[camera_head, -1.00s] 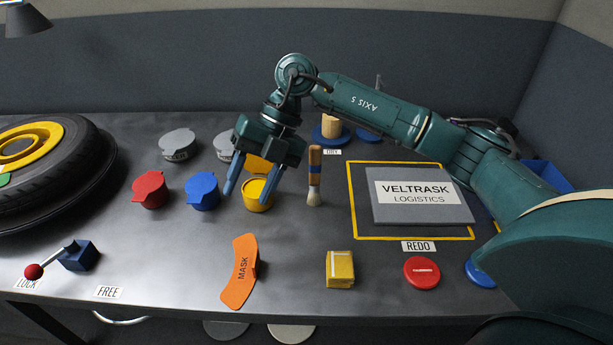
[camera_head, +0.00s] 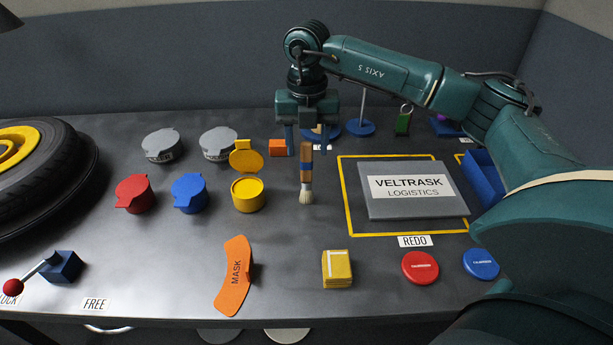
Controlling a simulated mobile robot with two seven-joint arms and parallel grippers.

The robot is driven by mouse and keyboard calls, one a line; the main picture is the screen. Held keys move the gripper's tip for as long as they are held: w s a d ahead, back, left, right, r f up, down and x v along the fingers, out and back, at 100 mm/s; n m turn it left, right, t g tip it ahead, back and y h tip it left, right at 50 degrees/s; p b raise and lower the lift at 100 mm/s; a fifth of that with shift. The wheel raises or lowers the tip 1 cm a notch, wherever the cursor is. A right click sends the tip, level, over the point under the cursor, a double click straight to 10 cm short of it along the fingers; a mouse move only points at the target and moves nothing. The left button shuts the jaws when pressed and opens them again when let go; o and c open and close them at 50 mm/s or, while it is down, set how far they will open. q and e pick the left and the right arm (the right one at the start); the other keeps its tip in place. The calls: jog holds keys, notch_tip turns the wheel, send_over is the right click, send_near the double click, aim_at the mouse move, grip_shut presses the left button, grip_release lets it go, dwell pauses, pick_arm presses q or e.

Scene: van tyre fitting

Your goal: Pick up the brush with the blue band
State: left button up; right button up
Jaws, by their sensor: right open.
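The brush (camera_head: 306,176) lies on the dark table right of the yellow pot. It has a wooden handle with a blue band near its middle and pale bristles pointing toward the front edge. My right gripper (camera_head: 307,147) is open and empty, pointing down at the handle end of the brush, with one finger to each side of it. I cannot tell how high the fingertips are above the table. My left gripper is not in view.
Red (camera_head: 134,194), blue (camera_head: 189,193) and open yellow (camera_head: 247,193) pots stand left of the brush. A grey VELTRASK panel (camera_head: 418,190) lies to its right. An orange mask (camera_head: 235,275) and yellow block (camera_head: 337,268) lie in front. A tyre (camera_head: 58,170) is far left.

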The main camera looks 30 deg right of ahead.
aim_at(307, 181)
notch_tip(307, 181, down, 5)
jog(key=shift+s+a+r+p, duration=0.1)
jog(key=shift+p, duration=0.2)
jog(key=shift+c, duration=0.6)
jog(key=c, duration=0.9)
jog(key=shift+c, duration=0.2)
notch_tip(307, 181, up, 10)
jog(key=shift+b, duration=0.3)
grip_shut()
